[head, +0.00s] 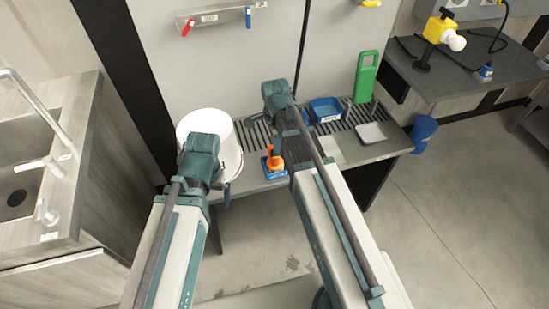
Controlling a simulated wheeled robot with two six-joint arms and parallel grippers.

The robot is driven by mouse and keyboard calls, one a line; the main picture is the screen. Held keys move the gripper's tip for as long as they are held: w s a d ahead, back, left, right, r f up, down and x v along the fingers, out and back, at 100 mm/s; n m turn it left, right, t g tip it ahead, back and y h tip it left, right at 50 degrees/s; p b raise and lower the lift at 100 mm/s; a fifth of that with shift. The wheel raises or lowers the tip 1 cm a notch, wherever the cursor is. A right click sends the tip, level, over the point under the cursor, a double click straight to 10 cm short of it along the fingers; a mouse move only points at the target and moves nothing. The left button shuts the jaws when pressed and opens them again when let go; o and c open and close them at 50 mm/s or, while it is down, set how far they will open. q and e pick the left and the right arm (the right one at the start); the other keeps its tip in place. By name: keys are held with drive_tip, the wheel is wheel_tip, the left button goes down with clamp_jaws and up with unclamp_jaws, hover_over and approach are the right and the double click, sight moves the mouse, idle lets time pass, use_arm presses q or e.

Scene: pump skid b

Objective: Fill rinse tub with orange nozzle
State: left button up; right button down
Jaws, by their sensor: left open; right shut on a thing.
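The orange nozzle (275,161) shows just below my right wrist, against a small blue block (266,167) at the front of the bench. My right gripper (281,143) is shut on it; the fingers are mostly hidden by my own arm. A white round bucket (222,124) stands open-topped at the bench's left end. A shallow blue tub (326,108) sits on the slatted drain strip, right of my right wrist. I cannot tell which of these is the rinse tub. My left gripper (226,192) is open and empty, in front of the bucket; its fingers are partly hidden.
A wall panel above the bench carries a red lever (188,28) and a blue lever (248,18). A green upright piece (366,77) and a white tray (371,133) stand at the right. A sink counter (62,185) is at the left.

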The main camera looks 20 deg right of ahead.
drive_tip(key=shift+r+p, duration=3)
drive_tip(key=shift+p, duration=0.05)
wheel_tip(320, 180, up, 8)
drive_tip(key=p, duration=0.7)
drive_tip(key=shift+f, duration=0.25)
